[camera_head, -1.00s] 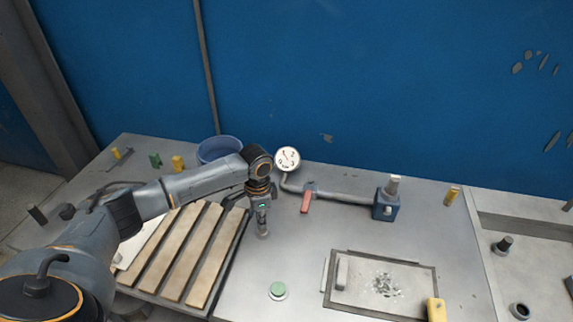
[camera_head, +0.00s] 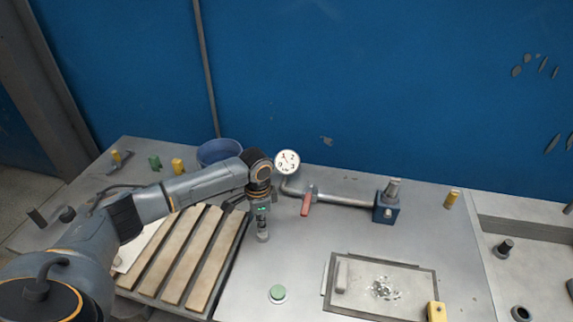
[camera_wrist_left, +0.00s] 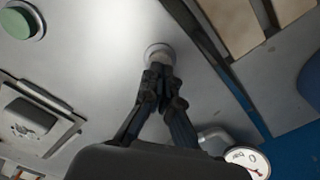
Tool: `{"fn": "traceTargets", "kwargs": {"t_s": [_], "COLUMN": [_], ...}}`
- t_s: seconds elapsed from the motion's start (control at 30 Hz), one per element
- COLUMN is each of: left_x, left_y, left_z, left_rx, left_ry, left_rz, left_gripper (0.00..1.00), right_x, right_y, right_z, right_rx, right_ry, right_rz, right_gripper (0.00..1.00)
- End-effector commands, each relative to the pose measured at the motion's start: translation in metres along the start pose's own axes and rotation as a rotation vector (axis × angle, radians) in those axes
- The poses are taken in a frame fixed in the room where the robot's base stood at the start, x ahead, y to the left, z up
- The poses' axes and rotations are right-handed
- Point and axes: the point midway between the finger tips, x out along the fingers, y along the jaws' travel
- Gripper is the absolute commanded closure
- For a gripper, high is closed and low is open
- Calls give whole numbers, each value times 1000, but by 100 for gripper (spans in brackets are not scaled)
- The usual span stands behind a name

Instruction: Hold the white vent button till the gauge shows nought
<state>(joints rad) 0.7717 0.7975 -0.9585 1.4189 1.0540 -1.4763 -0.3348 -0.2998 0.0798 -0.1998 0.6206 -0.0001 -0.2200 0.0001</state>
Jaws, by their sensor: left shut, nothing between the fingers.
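The white vent button (camera_wrist_left: 158,50) shows in the left wrist view as a pale round cap on the metal bench. My left gripper (camera_head: 263,236) points down at it with its fingers shut and empty. In the left wrist view the fingertips (camera_wrist_left: 161,66) overlap the button's near edge; I cannot tell how far it is pressed. The round white gauge (camera_head: 287,162) stands on a pipe behind the gripper, and part of it shows in the left wrist view (camera_wrist_left: 246,163). Its needle is too small to read surely. My right gripper is not in view.
A green button (camera_head: 278,292) sits nearer the front. A slatted rack (camera_head: 184,262) lies left of the gripper. A red-handled valve (camera_head: 306,205) and blue block (camera_head: 386,210) are on the right, behind a framed panel (camera_head: 358,289). A blue bucket (camera_head: 218,151) stands at the back.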

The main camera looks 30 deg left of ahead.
Motion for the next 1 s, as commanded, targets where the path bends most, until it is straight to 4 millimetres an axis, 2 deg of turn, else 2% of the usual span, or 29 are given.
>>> {"fn": "traceTargets", "kwargs": {"t_s": [0.4, 1.0], "left_x": [1, 19], "left_y": [0, 0], "left_z": [0, 0], "left_rx": [0, 0], "left_ry": [0, 0], "left_rz": [0, 0], "left_gripper": [100, 100], "right_x": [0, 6], "right_y": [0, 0], "right_z": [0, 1], "right_rx": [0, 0], "right_ry": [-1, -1], "right_rz": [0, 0], "right_gripper": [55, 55]}}
